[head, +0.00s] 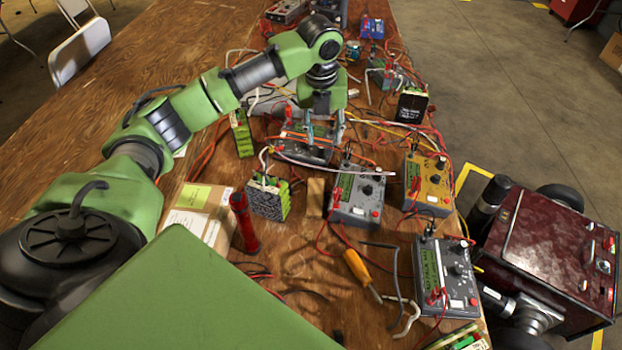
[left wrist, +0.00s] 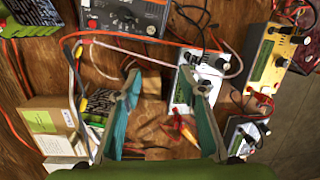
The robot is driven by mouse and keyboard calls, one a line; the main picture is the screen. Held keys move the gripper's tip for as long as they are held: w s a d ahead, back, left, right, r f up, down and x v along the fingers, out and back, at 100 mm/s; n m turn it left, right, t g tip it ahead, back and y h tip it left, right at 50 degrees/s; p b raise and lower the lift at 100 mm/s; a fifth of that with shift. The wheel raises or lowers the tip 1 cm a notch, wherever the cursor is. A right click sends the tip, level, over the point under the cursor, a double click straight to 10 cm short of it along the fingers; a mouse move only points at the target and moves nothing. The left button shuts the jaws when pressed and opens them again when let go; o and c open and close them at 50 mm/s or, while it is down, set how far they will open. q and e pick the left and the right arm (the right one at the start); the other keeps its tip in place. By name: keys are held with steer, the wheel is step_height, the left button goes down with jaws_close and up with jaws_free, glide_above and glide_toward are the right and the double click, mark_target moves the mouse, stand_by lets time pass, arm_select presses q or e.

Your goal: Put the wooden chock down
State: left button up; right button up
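The wooden chock (head: 315,198) is a small light-brown block on the wooden table, between a green-and-black battery pack and a grey charger. In the left wrist view the chock (left wrist: 151,83) shows between my fingers, beyond their tips. My left gripper (head: 325,138) is above the table, behind the chock in the head view. Its teal-padded fingers are spread wide with nothing held between them, as the left wrist view (left wrist: 165,82) shows. A gap seems to separate the gripper from the chock. My right gripper is not in view.
A battery pack (head: 267,197) stands left of the chock and a grey charger (head: 357,195) right of it. A red tool (head: 243,222), an orange-handled screwdriver (head: 358,268) and loose cables lie nearer. Bare table (head: 300,240) shows in front of the chock.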

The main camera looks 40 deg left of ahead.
arm_select(q)
steer(key=g, duration=0.2)
glide_above(316, 182)
steer(key=f, duration=0.8)
steer(key=shift+w+a+f, duration=0.1)
steer(key=shift+w+a, duration=0.1)
steer(key=shift+w, duration=0.1)
steer(key=shift+w+a+f+p, duration=0.1)
steer(key=shift+f+p, duration=0.1)
steer(key=shift+f, duration=1.3)
steer(key=shift+w+a+f+p, duration=0.1)
steer(key=shift+f+p, duration=0.1)
steer(key=shift+f, duration=1.25)
steer(key=c, duration=1)
steer(key=shift+r, duration=0.1)
steer(key=shift+c, duration=0.2)
